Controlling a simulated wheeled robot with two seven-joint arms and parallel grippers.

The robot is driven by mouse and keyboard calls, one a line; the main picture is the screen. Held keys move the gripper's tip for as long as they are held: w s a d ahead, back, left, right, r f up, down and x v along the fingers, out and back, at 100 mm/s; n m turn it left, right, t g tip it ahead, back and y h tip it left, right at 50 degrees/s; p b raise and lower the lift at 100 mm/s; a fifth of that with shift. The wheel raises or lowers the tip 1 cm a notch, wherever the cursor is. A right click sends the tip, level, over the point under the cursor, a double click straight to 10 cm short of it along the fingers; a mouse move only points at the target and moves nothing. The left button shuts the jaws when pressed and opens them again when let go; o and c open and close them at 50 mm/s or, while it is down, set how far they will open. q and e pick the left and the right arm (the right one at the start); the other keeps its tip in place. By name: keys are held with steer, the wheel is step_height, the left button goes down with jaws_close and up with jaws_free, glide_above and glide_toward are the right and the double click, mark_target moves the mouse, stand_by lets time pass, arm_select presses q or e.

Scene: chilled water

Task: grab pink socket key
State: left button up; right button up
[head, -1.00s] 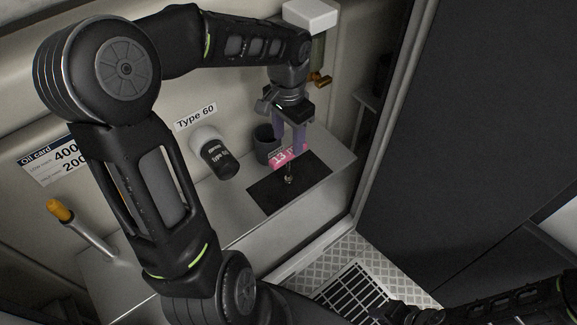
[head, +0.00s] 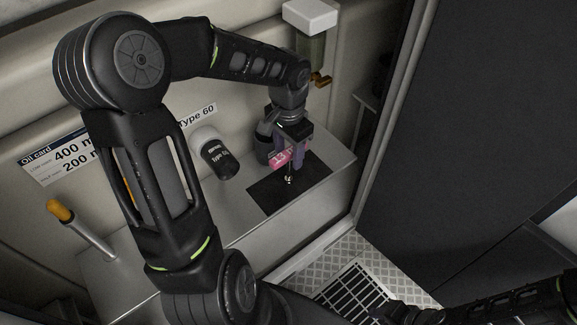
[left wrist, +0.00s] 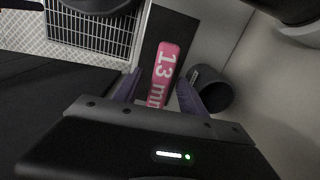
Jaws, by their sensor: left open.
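The pink socket key (head: 277,160) has a pink handle with a white "13 mm" label and stands over the black mat (head: 262,196) on the grey ledge. In the left wrist view the pink handle (left wrist: 165,62) lies between my left fingers, with its near end hidden by the gripper body. My left gripper (head: 289,168) is open, with its purple fingers on either side of the handle. I cannot tell whether they touch it. My right gripper (head: 400,314) is dark and blurred against the floor at the bottom right.
A dark cup (head: 263,143) stands just behind the key, close to the left fingers; it also shows in the left wrist view (left wrist: 212,92). An orange-handled tool (head: 62,211) is further left.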

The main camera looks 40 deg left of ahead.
arm_select(q)
jaws_close()
stand_by(0.4)
stand_by(0.9)
